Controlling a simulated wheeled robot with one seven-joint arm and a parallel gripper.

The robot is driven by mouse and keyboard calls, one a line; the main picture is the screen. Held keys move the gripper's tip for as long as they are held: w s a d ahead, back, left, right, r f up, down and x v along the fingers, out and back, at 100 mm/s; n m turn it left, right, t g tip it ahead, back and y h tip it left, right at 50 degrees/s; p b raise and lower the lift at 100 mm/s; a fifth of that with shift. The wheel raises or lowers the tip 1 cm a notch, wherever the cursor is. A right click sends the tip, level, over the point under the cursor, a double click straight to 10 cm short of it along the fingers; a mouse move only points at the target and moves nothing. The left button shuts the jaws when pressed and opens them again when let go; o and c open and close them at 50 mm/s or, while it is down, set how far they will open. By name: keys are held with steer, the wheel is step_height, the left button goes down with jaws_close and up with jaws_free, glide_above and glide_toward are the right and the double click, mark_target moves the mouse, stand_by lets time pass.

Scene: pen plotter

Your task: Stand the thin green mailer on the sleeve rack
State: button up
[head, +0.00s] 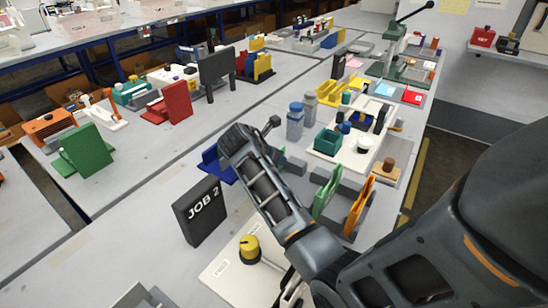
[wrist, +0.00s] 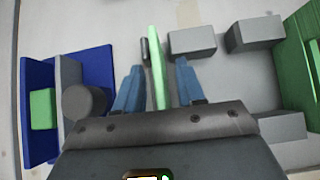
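A thin green mailer (wrist: 156,62) shows edge-on in the wrist view, upright between the two blue fingers of my gripper (wrist: 159,80). Narrow gaps show on both sides of it, so my gripper is open around it. In the head view a green panel (head: 327,190) and an orange panel (head: 358,205) stand there among grey blocks.
A blue bracket (wrist: 40,75) with a dark cylinder (wrist: 84,102) stands left of my gripper. A larger green panel (wrist: 300,55) stands at the right. In the head view a dark JOB 2 sign (head: 200,212) and a yellow knob (head: 250,248) are near my arm.

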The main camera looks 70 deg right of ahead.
steer(key=v, duration=1.2)
steer(key=shift+r, duration=0.2)
steer(key=shift+s, duration=0.1)
